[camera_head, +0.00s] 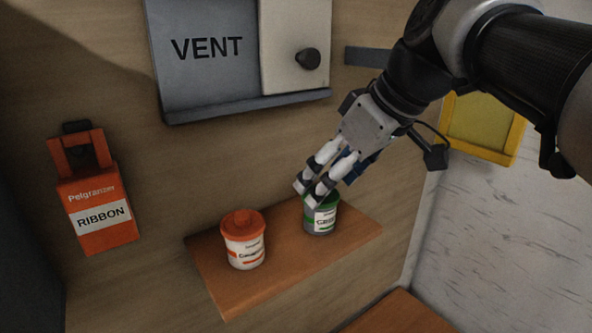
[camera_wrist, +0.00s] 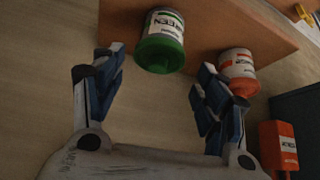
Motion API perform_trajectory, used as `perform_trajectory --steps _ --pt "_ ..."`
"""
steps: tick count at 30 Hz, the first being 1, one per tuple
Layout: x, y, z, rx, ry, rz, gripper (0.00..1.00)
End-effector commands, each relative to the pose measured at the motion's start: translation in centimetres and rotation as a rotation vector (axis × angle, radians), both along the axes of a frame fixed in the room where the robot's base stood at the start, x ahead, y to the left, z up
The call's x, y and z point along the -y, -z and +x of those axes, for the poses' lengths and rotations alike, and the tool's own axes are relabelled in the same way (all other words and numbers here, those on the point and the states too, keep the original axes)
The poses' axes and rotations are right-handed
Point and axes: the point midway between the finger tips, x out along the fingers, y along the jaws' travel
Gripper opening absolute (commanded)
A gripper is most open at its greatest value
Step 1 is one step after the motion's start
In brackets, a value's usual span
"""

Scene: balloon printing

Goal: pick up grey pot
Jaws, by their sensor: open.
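A small pot with a green lid and a white label reading GREEN (camera_head: 321,219) stands upright on the wooden shelf; its lower body looks dark grey-green in the head view. It also shows in the wrist view (camera_wrist: 160,45), ahead of and between the spread fingers. My gripper (camera_head: 307,194) is open and empty, with its fingertips just above and beside this pot, partly hiding its lid; the gripper also shows in the wrist view (camera_wrist: 160,85). I cannot tell whether a finger touches it.
A white pot with an orange lid (camera_head: 245,248) stands to the left on the same shelf (camera_head: 225,290). An orange RIBBON box (camera_head: 98,212) hangs on the wall. A grey VENT panel (camera_head: 205,75) is above, and a yellow frame (camera_head: 483,125) is at right.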

Motion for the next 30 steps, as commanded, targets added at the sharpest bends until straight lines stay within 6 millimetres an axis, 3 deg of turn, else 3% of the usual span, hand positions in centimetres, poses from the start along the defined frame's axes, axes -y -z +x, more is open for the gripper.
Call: perform_trajectory --steps 19,28,30 --pt "-2.7 6.3 3.0 -0.001 -0.001 0.0 0.67" --pt "-2.9 6.7 3.3 0.001 0.001 -0.001 0.67" --pt "-2.9 6.7 3.3 0.001 0.001 -0.001 0.62"
